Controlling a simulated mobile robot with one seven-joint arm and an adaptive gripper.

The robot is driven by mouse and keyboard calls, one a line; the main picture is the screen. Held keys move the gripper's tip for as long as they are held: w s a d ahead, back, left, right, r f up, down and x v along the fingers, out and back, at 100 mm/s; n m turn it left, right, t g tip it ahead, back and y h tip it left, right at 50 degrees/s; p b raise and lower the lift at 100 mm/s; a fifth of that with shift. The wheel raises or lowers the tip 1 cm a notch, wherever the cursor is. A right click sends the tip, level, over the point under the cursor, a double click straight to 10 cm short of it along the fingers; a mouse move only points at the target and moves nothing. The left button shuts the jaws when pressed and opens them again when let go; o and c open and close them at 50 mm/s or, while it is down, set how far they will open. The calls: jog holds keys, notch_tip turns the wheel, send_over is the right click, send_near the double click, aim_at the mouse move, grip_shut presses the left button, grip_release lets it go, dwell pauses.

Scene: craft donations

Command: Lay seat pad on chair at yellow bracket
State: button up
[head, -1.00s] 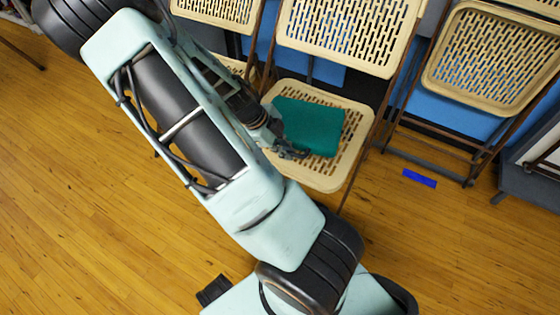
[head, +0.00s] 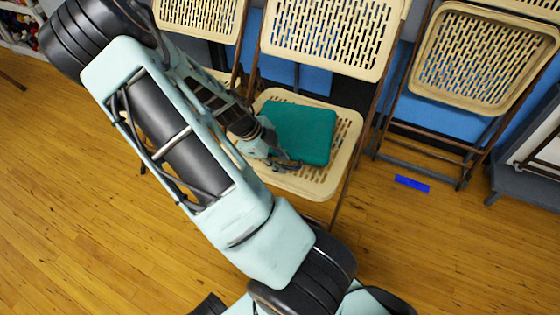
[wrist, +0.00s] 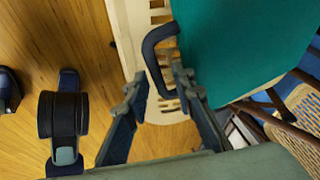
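The teal seat pad (head: 303,132) lies on the beige perforated seat of the middle folding chair (head: 340,155), and the seat rim shows around it. In the wrist view the pad (wrist: 240,45) fills the upper right, with a dark loop handle (wrist: 152,50) at its near edge. My gripper (head: 286,163) is at the pad's front left edge. In the wrist view my gripper (wrist: 160,85) has its fingers apart, with the handle's lower end near the gap between them. The right finger is close to the pad's edge. I see no yellow bracket in these views.
Another folding chair (head: 480,60) stands at the right, and one (head: 200,18) stands at the left, partly behind my arm. A blue tape strip (head: 412,183) lies on the wooden floor. A grey platform (head: 525,180) is at the far right. The floor in front is clear.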

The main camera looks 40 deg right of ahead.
dwell(0.3)
jog(key=v, duration=1.2)
